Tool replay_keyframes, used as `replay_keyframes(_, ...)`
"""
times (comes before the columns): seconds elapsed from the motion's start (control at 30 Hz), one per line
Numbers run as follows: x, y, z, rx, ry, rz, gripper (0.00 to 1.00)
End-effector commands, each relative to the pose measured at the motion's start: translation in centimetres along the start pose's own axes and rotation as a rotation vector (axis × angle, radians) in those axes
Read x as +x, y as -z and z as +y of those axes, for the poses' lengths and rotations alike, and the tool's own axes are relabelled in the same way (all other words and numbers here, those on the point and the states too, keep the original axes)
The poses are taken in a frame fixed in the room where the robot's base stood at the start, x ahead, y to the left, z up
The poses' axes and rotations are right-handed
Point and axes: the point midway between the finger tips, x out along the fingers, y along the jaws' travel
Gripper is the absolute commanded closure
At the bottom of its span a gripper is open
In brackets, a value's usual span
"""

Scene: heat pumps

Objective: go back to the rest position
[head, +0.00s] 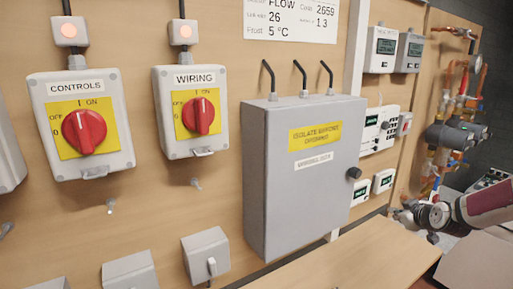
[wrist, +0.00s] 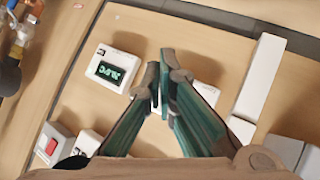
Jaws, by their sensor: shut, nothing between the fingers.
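In the wrist view my gripper (wrist: 158,88) has its two greenish fingers together at the tips, with nothing between them. Behind the fingers is a wooden panel (wrist: 215,45). A white box with a lit green display (wrist: 110,70) sits on the panel, left of the fingertips. Another white box (wrist: 206,94) is partly hidden behind the fingers. In the head view my arm (head: 488,206) reaches in from the right edge, in front of the right end of the panel. Its fingertips are too small to make out there.
A closed grey cabinet (head: 300,185) stands out from the panel. Left of it are the CONTROLS switch (head: 118,150) and WIRING switch (head: 178,142), both with red handles, under lit lamps. Pipes and pumps (head: 455,135) are behind my arm. A wooden surface (head: 340,262) lies below the cabinet.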

Motion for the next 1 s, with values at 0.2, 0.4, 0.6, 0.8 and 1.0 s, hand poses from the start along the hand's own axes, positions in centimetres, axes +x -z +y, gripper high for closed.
replay_keyframes(0.2, -4.0, 4.9, -4.7, -0.056, 0.083, -0.138, 1.00)
replay_keyframes(0.4, -9.5, 8.1, -8.2, -0.053, 0.102, -0.263, 1.00)
replay_keyframes(0.6, -16.1, 10.4, -11.2, -0.004, 0.084, -0.358, 1.00)
replay_keyframes(0.8, -23.3, 11.5, -14.4, 0.090, 0.061, -0.417, 1.00)
replay_keyframes(1.0, -30.5, 10.9, -17.8, 0.218, 0.064, -0.449, 1.00)
